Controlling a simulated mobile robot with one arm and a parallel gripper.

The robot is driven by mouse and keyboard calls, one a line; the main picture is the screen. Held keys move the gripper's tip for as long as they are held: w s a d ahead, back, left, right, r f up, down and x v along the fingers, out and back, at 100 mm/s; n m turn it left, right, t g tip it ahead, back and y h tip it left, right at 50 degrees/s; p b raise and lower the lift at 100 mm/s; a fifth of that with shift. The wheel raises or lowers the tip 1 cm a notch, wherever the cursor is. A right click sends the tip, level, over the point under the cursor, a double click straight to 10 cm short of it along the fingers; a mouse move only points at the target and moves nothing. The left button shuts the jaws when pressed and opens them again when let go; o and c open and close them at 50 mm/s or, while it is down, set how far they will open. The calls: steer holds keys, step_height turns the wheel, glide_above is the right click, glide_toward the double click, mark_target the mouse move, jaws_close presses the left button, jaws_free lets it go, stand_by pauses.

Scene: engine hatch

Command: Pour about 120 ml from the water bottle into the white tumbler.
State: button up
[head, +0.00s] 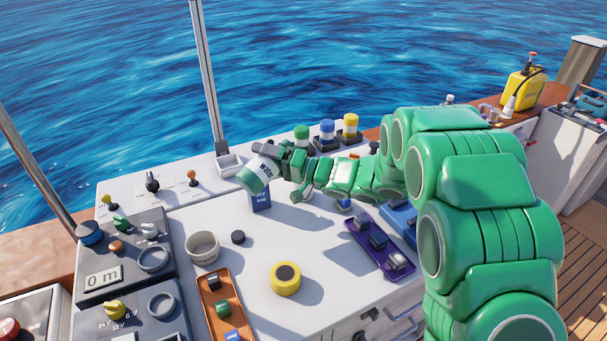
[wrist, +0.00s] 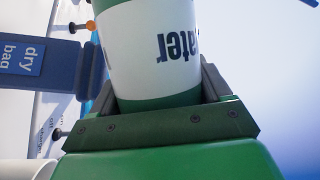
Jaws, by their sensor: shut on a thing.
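The water bottle (head: 259,172) has a white label reading "water" and green bands. My gripper (head: 287,160) is shut around it and holds it tilted above the counter. In the wrist view the bottle (wrist: 155,55) sits between the fingers (wrist: 160,105), its lettering upside down. The white tumbler (head: 203,248) stands upright on the counter, below and left of the bottle in the head view. The bottle is apart from it. No stream of water shows, and I cannot see the level inside the tumbler.
A blue dry bag (head: 261,201) stands just under the bottle. A small black disc (head: 238,237) lies right of the tumbler. A yellow ring (head: 286,278), an orange tray (head: 209,296) and a purple tray (head: 361,236) lie nearer. Control panels (head: 103,276) are at left.

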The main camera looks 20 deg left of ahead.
mark_target(283, 146)
steer(key=shift+w+d+n, duration=0.1)
steer(key=shift+w+n, duration=0.05)
steer(key=shift+n, duration=0.25)
steer(key=shift+w+d+r+n+h, duration=0.1)
steer(key=shift+w+n+h, duration=0.1)
steer(key=shift+n+h, duration=0.25)
stand_by(1.6)
